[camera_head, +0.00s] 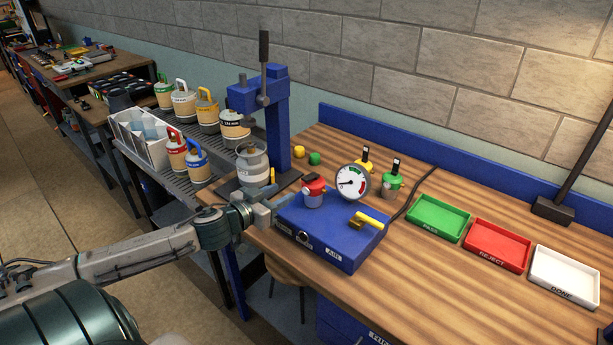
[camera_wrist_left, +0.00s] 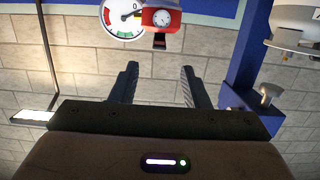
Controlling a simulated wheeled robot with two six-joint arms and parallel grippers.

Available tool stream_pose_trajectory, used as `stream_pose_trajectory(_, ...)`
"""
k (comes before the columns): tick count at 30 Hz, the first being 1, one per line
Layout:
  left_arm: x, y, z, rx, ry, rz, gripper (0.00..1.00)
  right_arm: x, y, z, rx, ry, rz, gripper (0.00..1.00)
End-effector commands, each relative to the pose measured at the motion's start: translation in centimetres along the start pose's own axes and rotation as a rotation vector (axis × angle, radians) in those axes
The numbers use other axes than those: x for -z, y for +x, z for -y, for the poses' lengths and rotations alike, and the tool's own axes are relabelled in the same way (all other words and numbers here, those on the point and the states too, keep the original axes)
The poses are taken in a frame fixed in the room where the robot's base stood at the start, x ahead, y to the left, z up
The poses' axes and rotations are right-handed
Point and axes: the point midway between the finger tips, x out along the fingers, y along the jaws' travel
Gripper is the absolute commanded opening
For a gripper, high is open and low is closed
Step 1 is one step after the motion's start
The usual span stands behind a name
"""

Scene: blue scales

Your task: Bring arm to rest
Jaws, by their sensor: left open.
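My left arm comes in from the left in the head view, stretched out over the front left edge of the wooden bench. My left gripper (camera_head: 277,203) is at the near left corner of the blue AIR box (camera_head: 330,233). In the left wrist view its two fingers (camera_wrist_left: 160,78) are apart with nothing between them. A red-topped device (camera_head: 313,190) stands on the box just beyond the fingertips; it also shows in the wrist view (camera_wrist_left: 161,19), apart from the fingers. My right gripper is not in view.
A round gauge (camera_head: 352,183) and a yellow valve handle (camera_head: 370,220) are on the box. A blue press (camera_head: 272,115) with a grey canister (camera_head: 252,166) stands close behind my gripper. Green (camera_head: 439,218), red (camera_head: 497,246) and white (camera_head: 565,277) trays lie right. The bench's front right is clear.

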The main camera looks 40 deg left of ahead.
Motion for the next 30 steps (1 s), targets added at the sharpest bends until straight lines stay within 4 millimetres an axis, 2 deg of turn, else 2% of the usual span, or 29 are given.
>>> stream_pose_trajectory(8, -0.5, -0.1, -0.1, 0.012, -0.002, 0.007, 0.42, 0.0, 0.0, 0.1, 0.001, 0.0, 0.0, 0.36)
stream_pose_trajectory(11, -2.1, -0.9, -0.6, 0.058, -0.005, 0.037, 0.42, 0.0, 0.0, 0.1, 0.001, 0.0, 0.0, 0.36)
stream_pose_trajectory(13, -4.2, -1.8, -1.2, 0.114, -0.004, 0.083, 0.42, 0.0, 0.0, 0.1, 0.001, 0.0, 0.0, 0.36)
stream_pose_trajectory(17, -9.0, -4.8, -3.1, 0.224, 0.004, 0.233, 0.42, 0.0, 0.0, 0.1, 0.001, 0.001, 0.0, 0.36)
stream_pose_trajectory(21, -13.9, -8.8, -6.1, 0.29, 0.023, 0.446, 0.42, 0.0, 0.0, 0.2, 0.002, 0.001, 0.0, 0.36)
stream_pose_trajectory(24, -16.7, -11.9, -8.7, 0.293, 0.036, 0.605, 0.42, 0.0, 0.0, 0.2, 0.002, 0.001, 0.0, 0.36)
stream_pose_trajectory(30, -19.8, -16.6, -12.8, 0.238, 0.057, 0.837, 0.42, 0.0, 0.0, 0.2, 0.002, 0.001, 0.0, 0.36)
